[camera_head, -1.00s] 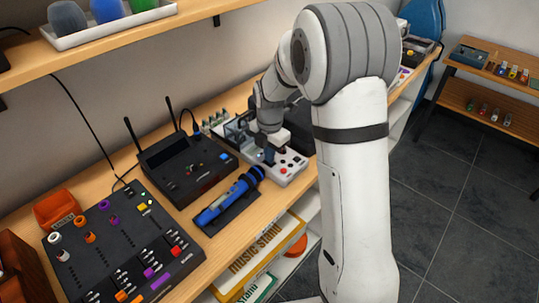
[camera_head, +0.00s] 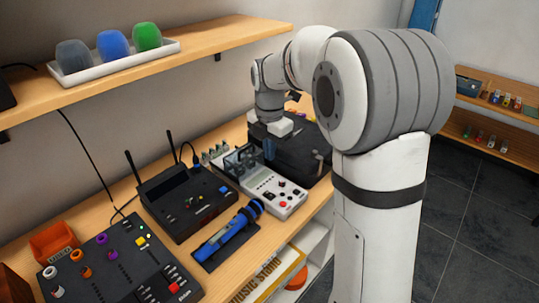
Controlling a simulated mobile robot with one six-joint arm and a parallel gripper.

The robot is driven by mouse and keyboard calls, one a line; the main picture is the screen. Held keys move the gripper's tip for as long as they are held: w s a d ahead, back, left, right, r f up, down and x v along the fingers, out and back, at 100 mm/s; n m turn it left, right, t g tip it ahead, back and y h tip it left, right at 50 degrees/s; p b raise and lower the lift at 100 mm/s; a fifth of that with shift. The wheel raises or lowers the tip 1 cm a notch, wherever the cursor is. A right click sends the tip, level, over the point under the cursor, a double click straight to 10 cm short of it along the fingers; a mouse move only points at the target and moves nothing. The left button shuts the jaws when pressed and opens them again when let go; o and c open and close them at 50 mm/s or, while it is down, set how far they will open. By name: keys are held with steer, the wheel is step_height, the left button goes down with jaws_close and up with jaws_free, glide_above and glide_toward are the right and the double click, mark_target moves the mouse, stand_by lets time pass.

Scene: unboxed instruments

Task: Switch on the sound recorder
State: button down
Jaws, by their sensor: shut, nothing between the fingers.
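A light grey device with a dark clear-looking block at its far left end, a small grey display and a red button stands on the bench; it looks like the sound recorder (camera_head: 267,200). Several dark knobs or buttons sit on its top face. I cannot tell from this view whether it is on. My gripper (camera_head: 269,155) points down, shut and empty, above or just behind the recorder's far edge. Its fingertips are small here, and I cannot tell whether they touch anything.
A black mixer (camera_head: 110,265) is at front left. A black bag or case (camera_head: 300,150) is behind the gripper. A shelf (camera_head: 205,45) hangs above.

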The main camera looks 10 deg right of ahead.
steer(key=s+d+m+t, duration=0.1)
steer(key=s+d+m, duration=0.1)
steer(key=s+m, duration=1)
steer(key=s+d+r+m+t, duration=0.1)
steer(key=s+d+m+t, duration=0.1)
steer(key=s+m, duration=1.1)
steer(key=shift+d+m, duration=0.4)
steer(key=shift+d, duration=0.45)
steer(key=shift+w+a+r, duration=0.1)
steer(key=shift+r, duration=0.05)
